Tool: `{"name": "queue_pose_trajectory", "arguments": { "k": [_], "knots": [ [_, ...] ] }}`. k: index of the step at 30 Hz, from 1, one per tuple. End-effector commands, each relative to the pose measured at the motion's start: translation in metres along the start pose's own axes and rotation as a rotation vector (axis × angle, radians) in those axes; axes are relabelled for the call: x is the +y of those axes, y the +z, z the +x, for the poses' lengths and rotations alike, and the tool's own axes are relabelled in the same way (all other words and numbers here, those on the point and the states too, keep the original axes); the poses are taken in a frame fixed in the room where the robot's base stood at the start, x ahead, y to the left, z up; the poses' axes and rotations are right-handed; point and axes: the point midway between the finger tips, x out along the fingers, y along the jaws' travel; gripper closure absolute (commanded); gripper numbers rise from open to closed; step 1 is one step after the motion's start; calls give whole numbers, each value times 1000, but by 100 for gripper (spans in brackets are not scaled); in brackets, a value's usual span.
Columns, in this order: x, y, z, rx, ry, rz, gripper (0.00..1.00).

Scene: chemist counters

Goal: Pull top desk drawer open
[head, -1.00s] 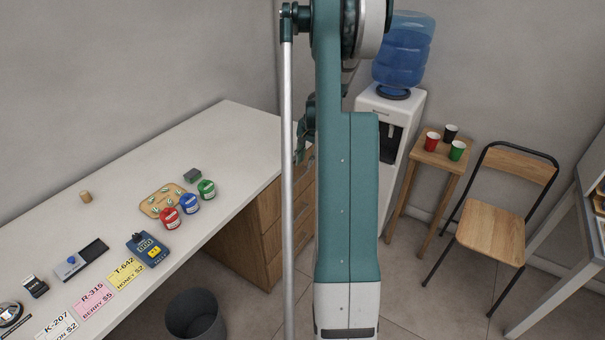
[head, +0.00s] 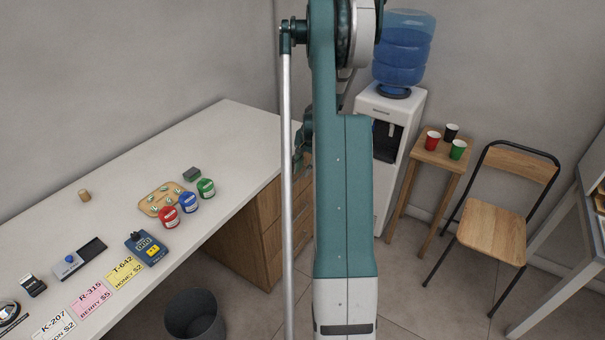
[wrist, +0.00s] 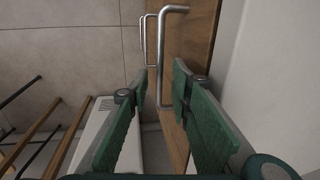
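The desk's wooden drawer unit (head: 270,246) stands under the right end of the white desk, with its drawer fronts looking closed. My arm covers part of it in the head view. In the wrist view, a wooden drawer front (wrist: 197,42) carries a metal bar handle (wrist: 160,62), with more handles beyond it. My gripper (wrist: 160,80) is open, its two green fingers on either side of the near handle, which appears between the fingertips. I cannot tell whether they touch it. In the head view the gripper (head: 303,146) is mostly hidden behind my arm at the desk's right end.
The white desktop (head: 235,130) holds jars, a tray and cards. A dark bin (head: 195,314) stands on the floor before the desk. A water cooler (head: 401,103), a small wooden stool (head: 440,158) with cups and a chair (head: 490,214) stand to the right.

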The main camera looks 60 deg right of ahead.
Motion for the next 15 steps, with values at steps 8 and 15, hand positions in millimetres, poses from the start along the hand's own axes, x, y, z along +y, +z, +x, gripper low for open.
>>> {"name": "queue_pose_trajectory", "arguments": {
  "k": [8,15],
  "knots": [
    [0,0,16,0,0,0,78],
    [0,0,16,0,0,0,78]
  ]
}}
